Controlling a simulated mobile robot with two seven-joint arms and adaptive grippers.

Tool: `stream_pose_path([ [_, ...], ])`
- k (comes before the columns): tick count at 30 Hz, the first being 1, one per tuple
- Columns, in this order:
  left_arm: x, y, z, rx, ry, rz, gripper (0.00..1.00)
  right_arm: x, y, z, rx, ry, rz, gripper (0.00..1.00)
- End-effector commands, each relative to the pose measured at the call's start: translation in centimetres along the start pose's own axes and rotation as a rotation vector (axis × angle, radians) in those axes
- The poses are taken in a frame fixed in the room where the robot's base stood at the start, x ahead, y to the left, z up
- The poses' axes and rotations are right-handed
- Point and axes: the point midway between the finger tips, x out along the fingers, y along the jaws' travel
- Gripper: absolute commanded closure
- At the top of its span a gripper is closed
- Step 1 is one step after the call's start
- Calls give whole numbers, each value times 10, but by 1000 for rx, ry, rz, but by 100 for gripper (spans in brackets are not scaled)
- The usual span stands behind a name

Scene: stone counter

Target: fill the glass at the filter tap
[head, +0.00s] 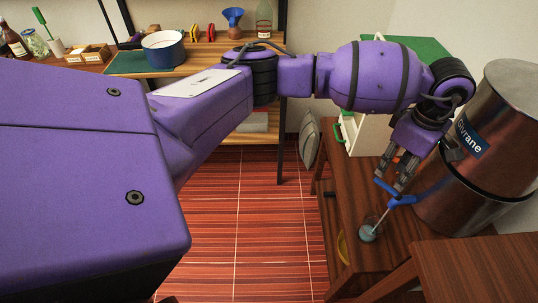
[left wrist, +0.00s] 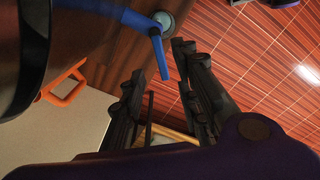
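The metal filter (head: 490,150) with a dark label stands on the wooden counter at the right in the head view. Its blue tap (head: 404,200) sticks out low on the left side and also shows in the left wrist view (left wrist: 125,15). The glass (head: 368,229) stands below the tap, with bluish contents. A thin pale streak runs between tap and glass. In the left wrist view the glass (left wrist: 163,20) is partly hidden by the tap. My left gripper (head: 392,181) is at the tap, fingers apart, with the blue lever's end between or just beyond the fingertips; contact is unclear.
A white box (head: 367,133) with a green top stands behind the glass. A yellow item (head: 342,248) lies low at the counter's left edge. A back shelf holds a blue pot (head: 163,50) and bottles. The tiled floor (head: 245,220) is clear.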

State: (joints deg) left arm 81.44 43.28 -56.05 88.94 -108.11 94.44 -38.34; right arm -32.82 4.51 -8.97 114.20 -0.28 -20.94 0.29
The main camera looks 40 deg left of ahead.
Motion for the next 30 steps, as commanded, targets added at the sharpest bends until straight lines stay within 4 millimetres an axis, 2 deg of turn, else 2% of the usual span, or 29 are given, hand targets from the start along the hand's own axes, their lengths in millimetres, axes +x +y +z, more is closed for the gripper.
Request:
stream_pose_path([
  [1, -14, 2, 0, 1, 1, 8, 70, 0, 0, 0, 0, 0, 0, 77],
  [6, -47, 2, 0, 0, 0, 7, 70, 0, 0, 0, 1, 0, 0, 77],
  [12, -68, 1, 1, 1, 0, 5, 70, 0, 0, 0, 1, 0, 0, 77],
  [30, -71, 0, 0, 0, 0, 2, 70, 0, 0, 0, 1, 1, 1, 77],
])
